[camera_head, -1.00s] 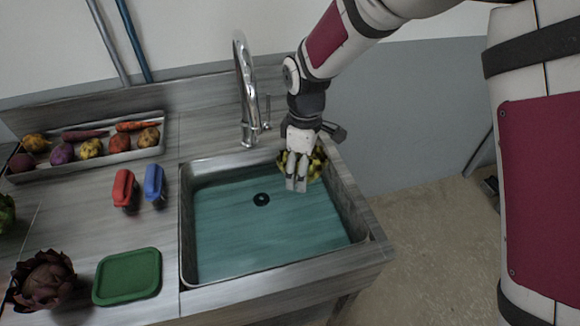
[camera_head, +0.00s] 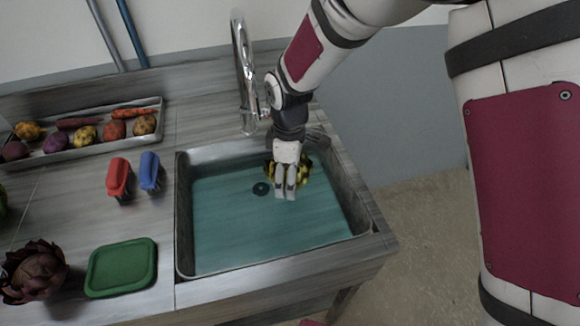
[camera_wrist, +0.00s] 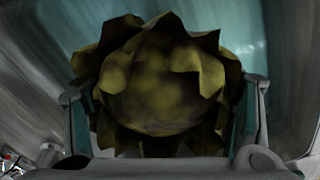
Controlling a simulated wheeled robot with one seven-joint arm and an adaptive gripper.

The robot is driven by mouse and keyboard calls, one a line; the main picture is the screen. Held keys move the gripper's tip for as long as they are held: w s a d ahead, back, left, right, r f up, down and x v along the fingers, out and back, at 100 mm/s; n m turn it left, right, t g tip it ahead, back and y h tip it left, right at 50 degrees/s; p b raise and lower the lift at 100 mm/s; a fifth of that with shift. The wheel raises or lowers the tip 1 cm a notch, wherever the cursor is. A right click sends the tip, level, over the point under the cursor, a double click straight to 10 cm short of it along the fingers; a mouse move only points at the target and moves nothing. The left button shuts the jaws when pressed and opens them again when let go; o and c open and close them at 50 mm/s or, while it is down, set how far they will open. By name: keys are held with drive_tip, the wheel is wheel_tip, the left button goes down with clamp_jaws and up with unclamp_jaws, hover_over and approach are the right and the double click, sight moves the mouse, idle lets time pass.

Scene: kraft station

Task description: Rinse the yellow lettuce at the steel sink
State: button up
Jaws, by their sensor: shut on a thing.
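The yellow lettuce (camera_head: 303,168) shows in the head view behind my fingers, over the back right part of the sink. My gripper (camera_head: 286,190) is shut on it and partly hides it. In the wrist view the lettuce (camera_wrist: 160,85) fills the space between my two fingers (camera_wrist: 162,125), dark yellow with ragged leaves. The steel sink (camera_head: 184,235) is a rectangular basin with blue-green water or floor and a dark round drain (camera_head: 261,188). I cannot tell whether the lettuce touches the water. The chrome faucet (camera_head: 243,75) stands at the sink's back edge, left of my gripper; no stream shows.
A tray (camera_head: 60,158) of root vegetables stands at the back left. A red brush-like item (camera_head: 117,177) and a blue one (camera_head: 150,171) stand left of the sink. A green lid-like slab (camera_head: 121,268) and a dark purple leafy head (camera_head: 36,270) are at the front left.

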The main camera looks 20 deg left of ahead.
drive_tip(key=shift+f+b, duration=2.95)
drive_tip(key=shift+f, duration=4.15)
drive_tip(key=shift+r, duration=0.15)
drive_tip(key=shift+r+p, duration=4)
drive_tip(key=shift+r, duration=5.65)
